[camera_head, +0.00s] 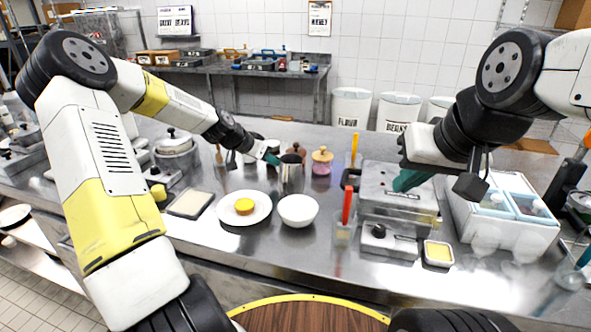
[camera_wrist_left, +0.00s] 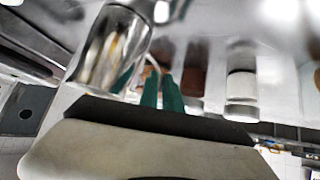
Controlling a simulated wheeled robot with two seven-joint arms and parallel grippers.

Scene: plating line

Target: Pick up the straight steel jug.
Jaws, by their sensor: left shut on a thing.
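The straight steel jug (camera_head: 291,174) is a shiny upright cylinder behind the white bowl in the head view. My left gripper (camera_head: 272,159) reaches it from the left, with its teal fingertips at the jug's side. In the left wrist view the jug (camera_wrist_left: 112,48) is large at upper left, and the teal fingers of my left gripper (camera_wrist_left: 160,92) are shut on its thin curved handle. I cannot tell whether the jug's base touches the counter. My right gripper (camera_head: 408,181) hangs over the grey metal appliance; its teal finger shows, but its opening is unclear.
A white bowl (camera_head: 298,211) and a plate (camera_head: 262,216) with a yellow item stand in front of the jug. A pink jar with a wooden lid (camera_head: 322,162) is to its right. The grey appliance (camera_head: 384,211) and a white bin with blue compartments (camera_head: 507,240) fill the right side.

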